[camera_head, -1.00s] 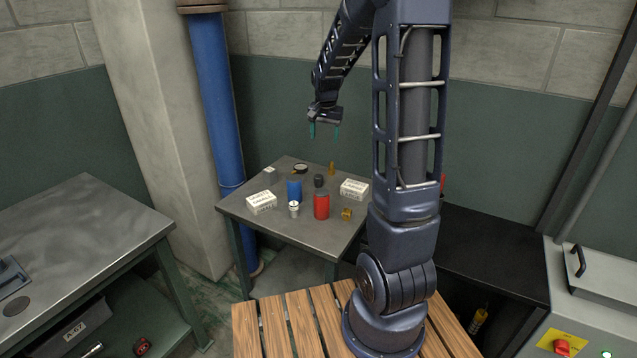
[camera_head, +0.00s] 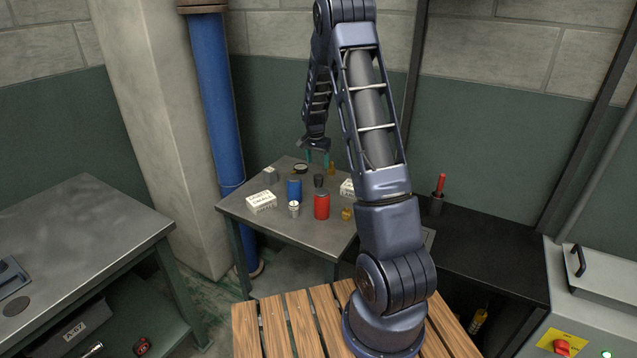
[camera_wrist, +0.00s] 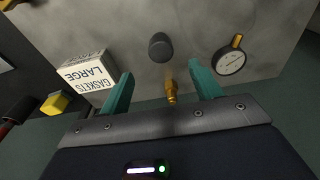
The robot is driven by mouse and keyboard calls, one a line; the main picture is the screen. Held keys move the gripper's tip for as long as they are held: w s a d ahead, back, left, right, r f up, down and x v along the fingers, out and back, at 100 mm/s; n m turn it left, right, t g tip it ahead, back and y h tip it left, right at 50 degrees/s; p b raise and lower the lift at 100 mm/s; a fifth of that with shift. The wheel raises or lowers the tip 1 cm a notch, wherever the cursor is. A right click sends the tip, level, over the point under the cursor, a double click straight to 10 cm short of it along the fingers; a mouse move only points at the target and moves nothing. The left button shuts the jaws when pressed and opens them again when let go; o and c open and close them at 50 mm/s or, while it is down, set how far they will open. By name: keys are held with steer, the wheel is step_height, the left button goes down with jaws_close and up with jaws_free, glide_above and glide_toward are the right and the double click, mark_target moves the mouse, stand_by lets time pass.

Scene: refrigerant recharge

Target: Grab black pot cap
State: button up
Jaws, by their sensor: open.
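The black pot cap (camera_head: 319,181) looks like a small dark cylinder standing on the metal table, behind the red can. In the wrist view the black cap (camera_wrist: 160,46) lies beyond my fingertips, roughly in line with the gap between them. My gripper (camera_head: 318,157) points down above the back of the table. Its green fingers are open and empty in the wrist view (camera_wrist: 162,72). A brass fitting (camera_wrist: 171,92) shows between the fingers, below them on the table. No finger visibly touches the cap.
Near the cap stand a red can (camera_head: 321,206), a blue can (camera_head: 294,190), a silver can (camera_head: 293,209) and a white box (camera_head: 261,202). A "GASKETS LARGE" box (camera_wrist: 88,72) and a round gauge (camera_wrist: 229,61) flank the cap in the wrist view.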

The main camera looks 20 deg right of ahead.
mark_target(318, 176)
steer(key=f, duration=0.6)
steer(key=w+f, duration=0.1)
steer(key=f, duration=0.2)
steer(key=shift+d, duration=0.35)
steer(key=shift+r, duration=0.1)
steer(key=c, duration=1.1)
